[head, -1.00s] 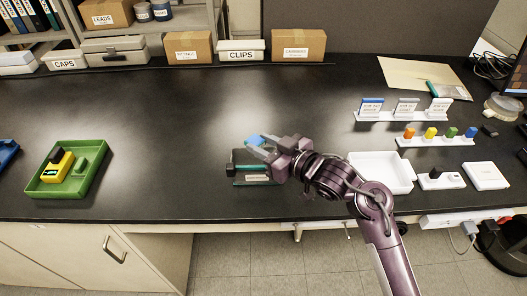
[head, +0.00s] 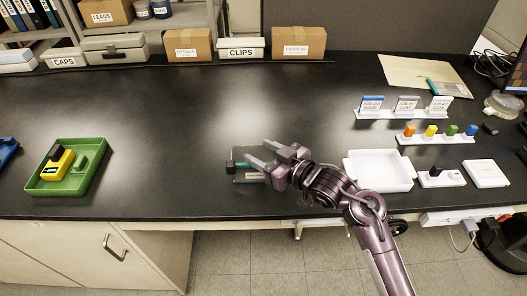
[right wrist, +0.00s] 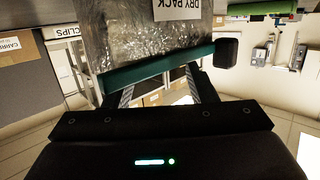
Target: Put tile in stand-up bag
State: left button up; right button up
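In the right wrist view the bag (right wrist: 130,45) is clear and crinkled, with a "DRY PACK" label. My left gripper is out of view.
A white tray (head: 380,183) stands right of the bag. Racks of labelled cards (head: 404,114) and coloured pieces (head: 437,140) stand behind it. A green tray (head: 97,180) holding a yellow device (head: 56,163) is at the left. The bench between is clear.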

jog(key=v, duration=0.4)
jog(key=b+v, duration=0.1)
jog(key=v, duration=0.3)
jog(key=r+v, duration=0.1)
jog(key=v, duration=0.3)
jog(key=shift+r, duration=0.15)
dwell(0.3)
